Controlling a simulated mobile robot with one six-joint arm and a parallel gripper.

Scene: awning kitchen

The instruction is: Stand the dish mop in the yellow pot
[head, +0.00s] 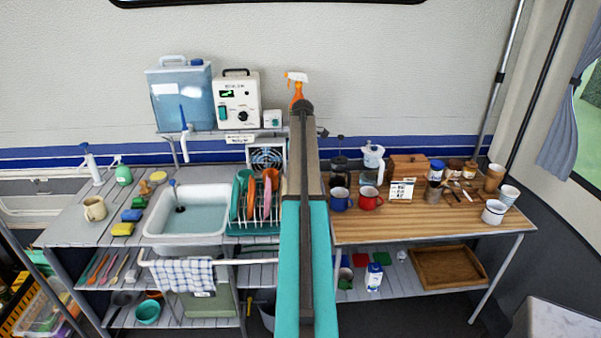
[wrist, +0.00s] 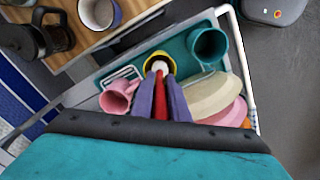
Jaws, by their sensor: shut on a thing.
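In the wrist view my gripper (wrist: 161,98) shows as two purple fingers shut on the red handle of the dish mop (wrist: 160,102). The mop's pale end points away from me, over or in the mouth of the yellow pot (wrist: 160,58). I cannot tell how deep it reaches or whether it touches the pot. The pot has a dark inside and stands at the edge of the teal drying tray (wrist: 190,57). In the head view my own arm covers the middle, hiding gripper, mop and pot.
Beside the pot are a pink mug (wrist: 117,97), a teal mug (wrist: 208,47) and pale plates (wrist: 215,97). The sink (head: 187,220) is left of the dish rack (head: 257,226).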

